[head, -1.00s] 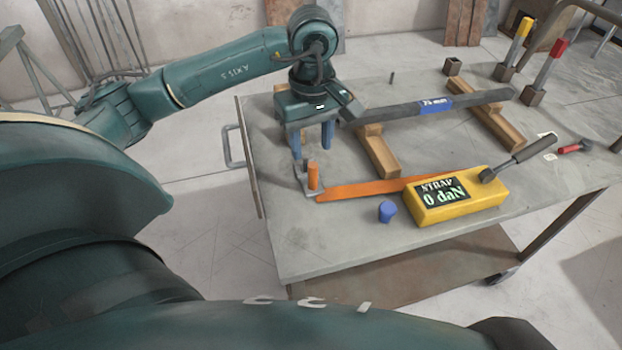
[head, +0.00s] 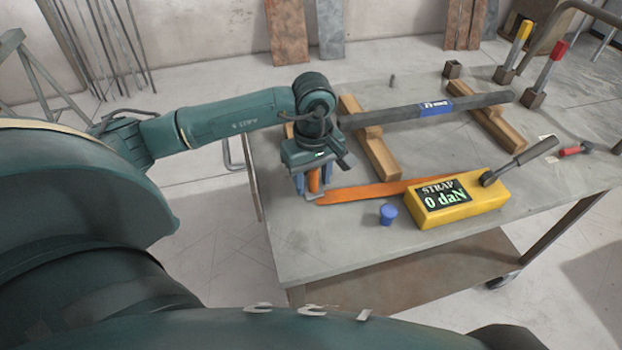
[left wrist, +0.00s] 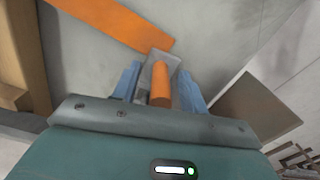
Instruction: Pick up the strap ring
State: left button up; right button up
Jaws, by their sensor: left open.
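The strap ring, a grey metal fitting with an upright orange grip (head: 314,181), is at the left end of the orange strap (head: 365,190) on the table. In the left wrist view its orange grip (left wrist: 160,84) stands between my two blue fingers. My left gripper (head: 313,184) is open, pointing down over the ring, with a finger on either side of the grip. A gap shows between the fingers and the grip in the left wrist view. My gripper body hides part of the ring in the head view. My right gripper is not in view.
A dark bar (head: 400,116) rests on wooden blocks (head: 378,155) behind. The table front (head: 320,245) is clear.

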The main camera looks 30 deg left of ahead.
pick_arm(q)
jog(key=shift+c, duration=0.4)
grip_shut()
jog(key=shift+r, duration=0.15)
